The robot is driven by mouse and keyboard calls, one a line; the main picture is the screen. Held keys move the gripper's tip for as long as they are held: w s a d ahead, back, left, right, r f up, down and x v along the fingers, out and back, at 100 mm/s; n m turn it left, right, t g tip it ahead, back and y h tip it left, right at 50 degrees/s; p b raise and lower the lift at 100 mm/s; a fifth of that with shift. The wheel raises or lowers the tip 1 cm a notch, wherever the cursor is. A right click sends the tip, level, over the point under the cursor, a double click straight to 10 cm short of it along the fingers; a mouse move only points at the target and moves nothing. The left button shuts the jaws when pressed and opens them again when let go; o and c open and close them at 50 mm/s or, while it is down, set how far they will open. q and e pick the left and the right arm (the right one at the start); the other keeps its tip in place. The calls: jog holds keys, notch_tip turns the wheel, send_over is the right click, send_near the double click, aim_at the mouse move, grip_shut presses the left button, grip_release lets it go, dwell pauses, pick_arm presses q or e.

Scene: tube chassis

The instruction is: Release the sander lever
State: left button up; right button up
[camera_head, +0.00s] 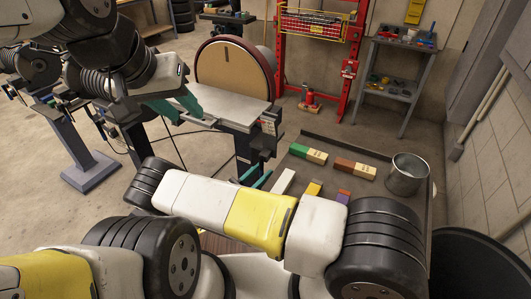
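The disc sander stands at the centre back, with a round brown disc (235,68) above a flat grey table (226,106) and a control box (270,122) at the table's right end. My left gripper (188,110) is at the table's left front edge. Its two teal fingers look apart, with nothing clearly seen between them. I cannot make out the sander lever; it may be hidden by the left gripper or arm. My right gripper (256,178) shows only as teal tips behind my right arm, over the left side of the dark bench. The rest of it is hidden.
The dark bench (312,136) holds a green-yellow block (308,153), a brown-yellow block (355,169), other blocks and a metal can (407,174). A red frame (283,50) and a grey shelf (400,69) stand behind. A dark bin (480,265) is at lower right.

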grip_shut()
dwell(1.4)
